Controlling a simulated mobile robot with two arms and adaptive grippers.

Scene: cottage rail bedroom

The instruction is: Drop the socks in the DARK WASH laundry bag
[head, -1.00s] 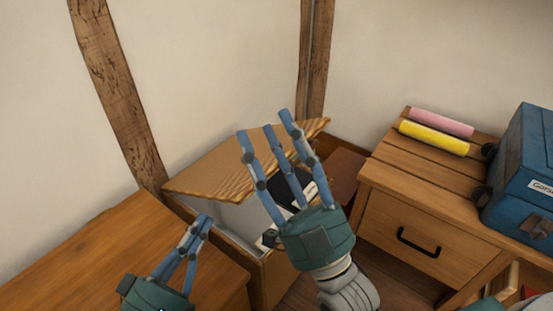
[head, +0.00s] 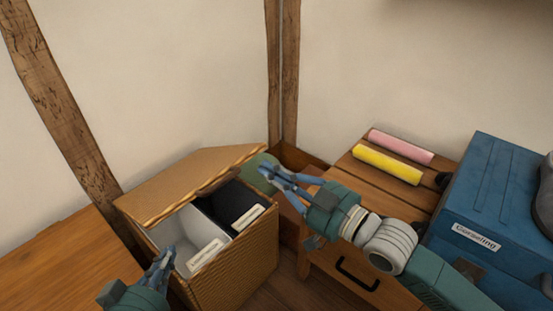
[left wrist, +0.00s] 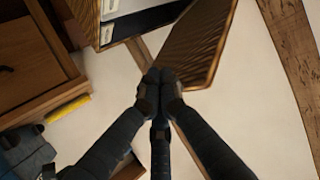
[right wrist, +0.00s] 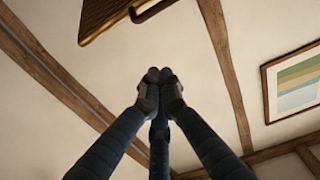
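The wicker laundry hamper (head: 235,275) stands with its lid (head: 185,180) raised. Inside are a white bag (head: 167,233) on the left and a black bag (head: 213,207) on the right, each with a white label too small to read. My right gripper (head: 264,170) is at the hamper's far right corner, fingers together; its wrist view (right wrist: 158,75) shows nothing between the tips. A dull-green patch (head: 257,180) shows behind those fingers; I cannot tell whether it is socks. My left gripper (head: 169,250) is shut and empty in front of the white bag. No socks are clearly visible.
A wooden drawer unit (head: 335,245) on the right holds pink (head: 402,146) and yellow (head: 388,165) rolls. A blue labelled case (head: 480,200) stands at far right. A wooden surface (head: 55,260) lies left of the hamper. Wall posts rise behind.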

